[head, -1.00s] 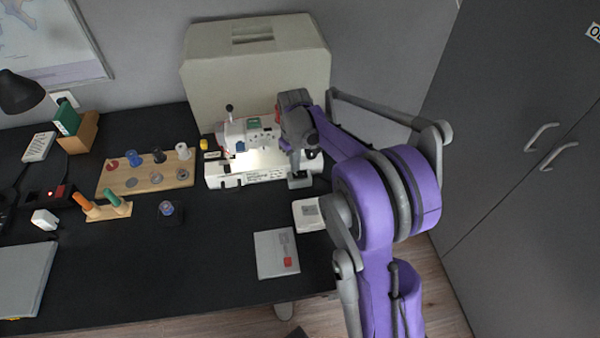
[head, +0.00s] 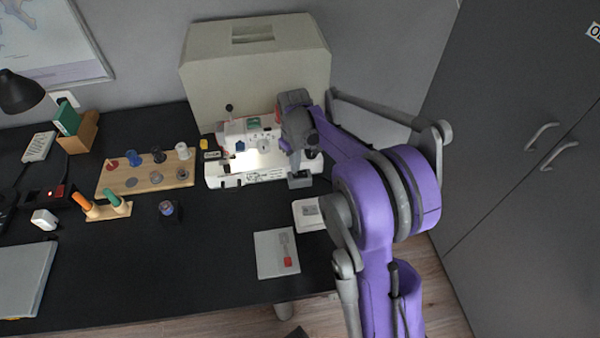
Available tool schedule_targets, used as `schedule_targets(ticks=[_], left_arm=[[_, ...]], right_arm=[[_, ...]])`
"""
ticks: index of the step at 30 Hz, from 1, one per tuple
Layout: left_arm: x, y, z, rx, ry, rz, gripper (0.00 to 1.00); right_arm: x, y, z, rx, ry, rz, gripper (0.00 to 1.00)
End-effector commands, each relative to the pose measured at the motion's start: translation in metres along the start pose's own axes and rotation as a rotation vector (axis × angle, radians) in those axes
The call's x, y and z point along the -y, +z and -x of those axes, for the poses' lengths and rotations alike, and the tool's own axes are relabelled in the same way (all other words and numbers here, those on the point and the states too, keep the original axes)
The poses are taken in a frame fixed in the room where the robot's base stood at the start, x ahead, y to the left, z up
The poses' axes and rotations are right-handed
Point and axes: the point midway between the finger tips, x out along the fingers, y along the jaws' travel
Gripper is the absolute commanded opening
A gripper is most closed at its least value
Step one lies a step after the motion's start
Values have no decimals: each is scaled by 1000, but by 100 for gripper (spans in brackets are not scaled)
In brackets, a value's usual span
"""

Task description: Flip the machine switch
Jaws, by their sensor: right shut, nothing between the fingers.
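A white sewing machine (head: 230,171) stands on the black desk, with a bright lit patch at its middle. My right gripper (head: 296,170) is shut and empty, pointing down at the machine's right end. The gripper and wrist cover much of that end. I cannot make out the machine switch, and cannot tell whether the fingers touch the machine. My left gripper is not in view.
A large beige cover (head: 255,65) stands behind the machine. A wooden spool rack (head: 125,184) is to its left. A white box (head: 308,214) and a grey booklet (head: 270,262) lie in front. A dark cabinet (head: 530,190) stands at right.

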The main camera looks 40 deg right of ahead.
Motion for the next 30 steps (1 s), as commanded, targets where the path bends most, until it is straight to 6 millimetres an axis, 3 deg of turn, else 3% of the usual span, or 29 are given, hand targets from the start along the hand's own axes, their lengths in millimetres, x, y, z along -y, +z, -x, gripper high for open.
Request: schedule_targets(ticks=[30], left_arm=[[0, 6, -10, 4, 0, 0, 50]], right_arm=[[0, 0, -16, 0, 0, 0, 0]])
